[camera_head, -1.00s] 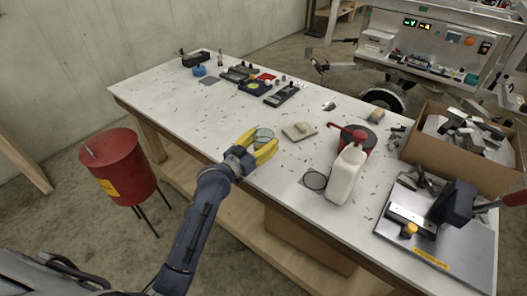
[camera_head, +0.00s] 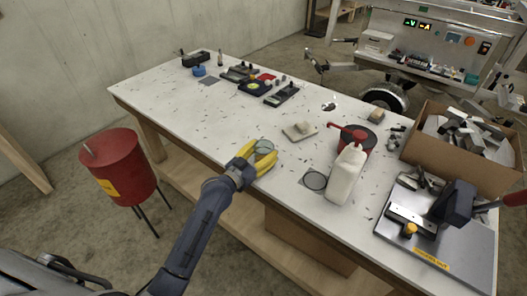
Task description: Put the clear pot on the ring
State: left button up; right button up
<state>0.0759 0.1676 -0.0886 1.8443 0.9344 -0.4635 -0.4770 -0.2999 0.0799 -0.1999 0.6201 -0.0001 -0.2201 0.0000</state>
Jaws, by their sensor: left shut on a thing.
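My left gripper (camera_head: 259,158), with yellow fingers, is shut on a small clear pot (camera_head: 264,146) near the front edge of the white table. The fingers lie on either side of the pot. Whether the pot touches the table or is just above it, I cannot tell. My right gripper is not in view.
The white bottle (camera_head: 345,176) stands close beside the ring, with a red-and-black container (camera_head: 357,138) behind it. A small block on a pale plate (camera_head: 299,131) lies behind the ring. The table (camera_head: 285,171) is clear between pot and ring.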

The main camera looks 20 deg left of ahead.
pick_arm(q)
jog(key=shift+f, duration=0.15)
jog(key=o, duration=1.2)
jog(key=shift+o, duration=0.2)
